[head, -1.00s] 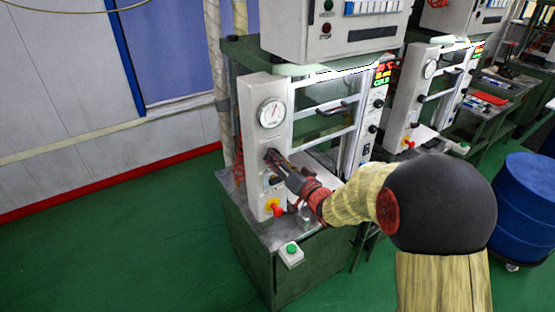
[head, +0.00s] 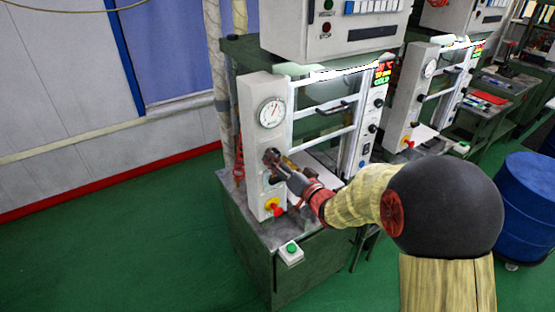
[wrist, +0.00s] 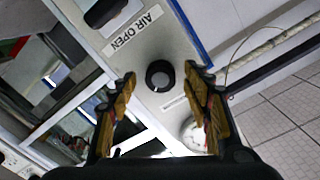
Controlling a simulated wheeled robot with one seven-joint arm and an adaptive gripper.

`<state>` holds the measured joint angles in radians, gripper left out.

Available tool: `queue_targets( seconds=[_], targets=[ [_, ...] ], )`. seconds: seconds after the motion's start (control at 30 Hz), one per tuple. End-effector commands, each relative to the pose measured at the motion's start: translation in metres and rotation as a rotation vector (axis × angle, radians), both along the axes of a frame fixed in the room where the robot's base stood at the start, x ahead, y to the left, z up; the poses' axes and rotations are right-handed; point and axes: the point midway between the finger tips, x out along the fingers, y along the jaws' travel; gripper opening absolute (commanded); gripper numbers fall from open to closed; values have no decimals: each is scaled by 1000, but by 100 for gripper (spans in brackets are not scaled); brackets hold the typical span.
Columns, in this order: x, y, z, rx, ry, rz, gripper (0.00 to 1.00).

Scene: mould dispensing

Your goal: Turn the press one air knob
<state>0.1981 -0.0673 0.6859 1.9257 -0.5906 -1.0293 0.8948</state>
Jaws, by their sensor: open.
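The press one air knob (wrist: 160,75) is a round black knob with a pale mark, on the light grey panel (wrist: 177,45) beside an "AIR OPEN" label (wrist: 132,33). In the wrist view it sits between the two yellow-padded fingers of my gripper (wrist: 162,76), with a visible gap on each side. My gripper is open and apart from the knob in that view; its depth to the panel is hard to tell. In the head view my gripper (head: 277,160) is at the front panel of the near press (head: 254,110), below the round gauge (head: 271,113), and largely hides the knob.
A red emergency button on a yellow base (head: 274,207) is below my gripper. A green button box (head: 291,252) is on the front edge. The press's guard with bars (head: 322,130) is just right. A blue drum (head: 527,208) stands at right; green floor at left is clear.

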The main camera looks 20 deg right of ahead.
Motion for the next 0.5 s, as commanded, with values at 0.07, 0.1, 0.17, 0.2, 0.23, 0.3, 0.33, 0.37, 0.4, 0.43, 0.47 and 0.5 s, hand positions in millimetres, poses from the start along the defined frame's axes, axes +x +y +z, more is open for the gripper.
queue_targets(
  seconds=[0.07,0.1,0.17,0.2,0.23,0.3,0.33,0.37,0.4,0.43,0.47,0.5],
  targets=[
    [-12,-4,1,0,-1,-2,49],
    [-19,-7,1,0,-1,-2,49],
    [-31,-11,2,-1,-2,-3,49],
    [-39,-13,2,-1,-1,-3,49],
    [-45,-15,3,0,-2,-4,49],
    [-59,-19,3,-1,-2,-3,49],
    [-65,-21,2,0,-1,-4,49],
    [-70,-23,3,1,-1,-4,49],
    [-77,-24,3,0,-1,-3,49],
    [-81,-26,3,1,0,-3,49],
    [-85,-28,3,1,-1,-4,49],
    [-90,-29,3,1,0,-4,49]
  ],
)
